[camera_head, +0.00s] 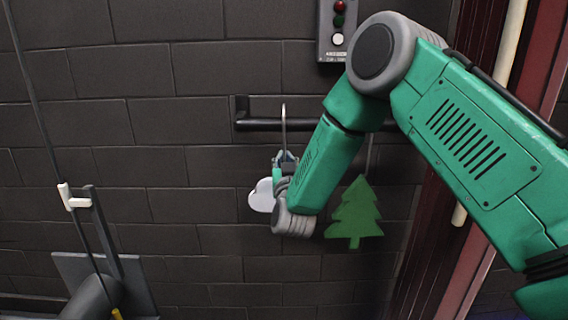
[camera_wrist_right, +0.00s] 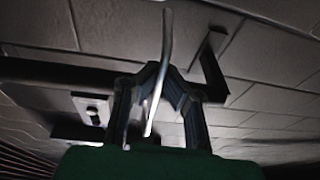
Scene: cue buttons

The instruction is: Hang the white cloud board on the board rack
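The white cloud board (camera_head: 261,196) hangs upright below the left part of the dark board rack (camera_head: 262,125), partly hidden by my right arm. Its thin metal hook (camera_head: 284,118) rises in front of the rack's bar, with its top above it. I cannot tell whether the bar bears it. My right gripper (camera_head: 286,158) is just below the bar. In the right wrist view its two dark fingers (camera_wrist_right: 160,82) close in on the pale hook (camera_wrist_right: 166,40). The rack's bar (camera_wrist_right: 60,72) also shows there. My left gripper is not in view.
Dark red framing (camera_head: 432,235) stands at right.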

